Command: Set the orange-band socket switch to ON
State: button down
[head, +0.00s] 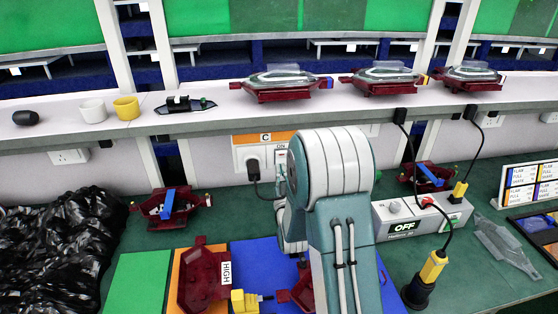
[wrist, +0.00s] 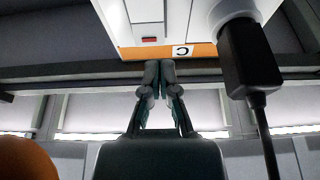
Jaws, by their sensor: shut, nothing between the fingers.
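The orange-band socket (head: 239,152) is on the wall panel below the shelf, with an orange strip marked C and a black plug (head: 253,165) in its left side. My arm covers part of its right side. In the wrist view the socket (wrist: 128,32) appears upside down, with its plug (wrist: 250,55) at the right. A switch with a red mark (wrist: 149,39) shows on its face; its setting cannot be told. My gripper (wrist: 159,66) is shut and empty, its tips overlapping the orange strip's edge in the picture; contact cannot be told. The head view hides the fingertips behind my arm.
A grey power box (head: 420,218) reading OFF stands on the green bench at right. Dark red lamp housings (head: 203,277) lie on the bench and others (head: 282,88) on the shelf. Black bags (head: 65,245) fill the left.

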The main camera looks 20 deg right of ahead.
aim_at(277, 147)
jog(key=shift+x, duration=1.8)
jog(key=shift+r, duration=0.1)
jog(key=shift+w+r+g+y, duration=0.2)
jog(key=shift+r+g+y, duration=0.15)
jog(key=shift+g, duration=0.85)
jog(key=shift+w+d+r, duration=0.15)
jog(key=shift+w+r, duration=0.15)
jog(key=shift+s, duration=0.15)
